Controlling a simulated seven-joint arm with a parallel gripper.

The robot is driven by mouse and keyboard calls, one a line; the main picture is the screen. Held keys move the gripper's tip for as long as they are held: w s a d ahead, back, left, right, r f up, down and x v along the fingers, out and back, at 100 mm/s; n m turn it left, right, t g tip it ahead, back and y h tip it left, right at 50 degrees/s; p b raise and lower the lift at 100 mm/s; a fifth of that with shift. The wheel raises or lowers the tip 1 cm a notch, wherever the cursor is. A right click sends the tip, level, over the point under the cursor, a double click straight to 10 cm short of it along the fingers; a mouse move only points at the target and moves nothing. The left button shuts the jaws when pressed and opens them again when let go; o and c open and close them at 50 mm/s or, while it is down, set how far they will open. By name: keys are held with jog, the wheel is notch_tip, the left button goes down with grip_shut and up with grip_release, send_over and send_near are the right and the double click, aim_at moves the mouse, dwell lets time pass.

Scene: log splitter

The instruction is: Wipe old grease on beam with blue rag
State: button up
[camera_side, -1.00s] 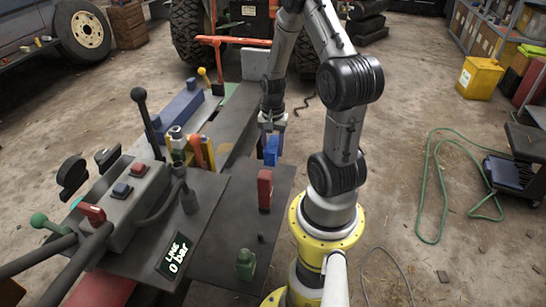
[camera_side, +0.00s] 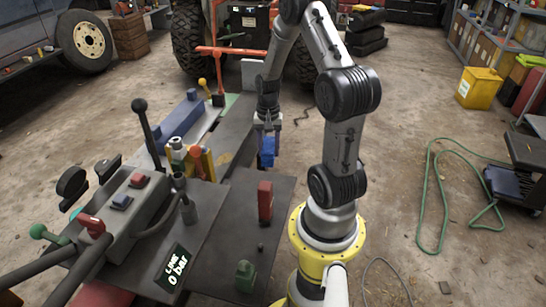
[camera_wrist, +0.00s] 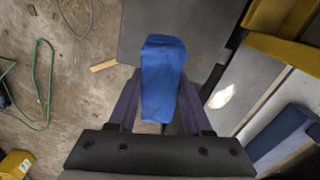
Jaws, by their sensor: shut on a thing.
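My gripper (camera_side: 267,132) is shut on a folded blue rag (camera_side: 267,152), which hangs below the fingers. In the wrist view the rag (camera_wrist: 162,80) lies between the two fingers. The grey beam (camera_side: 238,125) runs away behind the dark side table, to the left of my gripper. In the wrist view the beam (camera_wrist: 245,80) is at the right and carries a pale, cream-coloured patch (camera_wrist: 222,94), likely the grease. The patch shows as a small tan mark in the side view (camera_side: 224,158). The rag appears apart from the patch.
The dark table (camera_side: 225,235) holds a red block (camera_side: 265,201) and a green object (camera_side: 245,275). A blue block (camera_side: 181,119), yellow parts (camera_side: 202,163) and an orange lever stand left of the beam. A lever console is at left.

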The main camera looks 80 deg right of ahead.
jog(key=w+d+n, duration=0.5)
jog(key=w, duration=0.7)
jog(key=n, duration=0.2)
send_over(218, 168)
notch_tip(218, 168, down, 4)
jog(key=shift+s+a+f, duration=0.1)
jog(key=shift+f, duration=1.5)
jog(key=shift+s+f, duration=0.1)
jog(key=shift+f, duration=1.5)
jog(key=shift+d+f, duration=0.5)
jog(key=shift+d, duration=0.05)
grip_shut()
jog(key=shift+d+f, duration=0.1)
jog(key=shift+d, duration=4.4)
jog(key=shift+a, duration=5)
jog(key=shift+w+a, duration=0.1)
jog(key=shift+w, duration=0.15)
jog(key=shift+s+d, duration=0.1)
jog(key=shift+d, duration=4.95)
jog(key=shift+a, duration=4.9)
jog(key=shift+a+r, duration=0.15)
jog(key=shift+r, duration=0.05)
notch_tip(218, 168, up, 8)
